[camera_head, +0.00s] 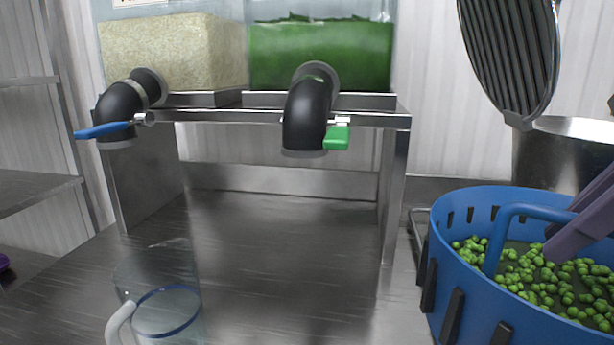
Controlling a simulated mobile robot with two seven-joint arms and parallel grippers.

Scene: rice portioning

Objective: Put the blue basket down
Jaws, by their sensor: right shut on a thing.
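The blue basket (462,284) is at the lower right and is cut off by the picture's edges. It has slots near its rim, dark ribs on its outside and several round green pieces inside. Its blue handle (508,216) arches up over the contents. My right gripper (577,222) comes in from the right edge over the basket, its purple-grey fingers shut on the handle. The basket's underside is out of view, so I cannot tell whether it touches a surface. My left gripper is not in view.
A clear jug (165,312) with a white handle stands at the lower left. Behind it is a metal stand (395,160) under two dispensers with black spouts (308,112). A steel pot (560,155) and a dark ribbed implement (512,55) are at the right. The middle metal counter (285,265) is clear.

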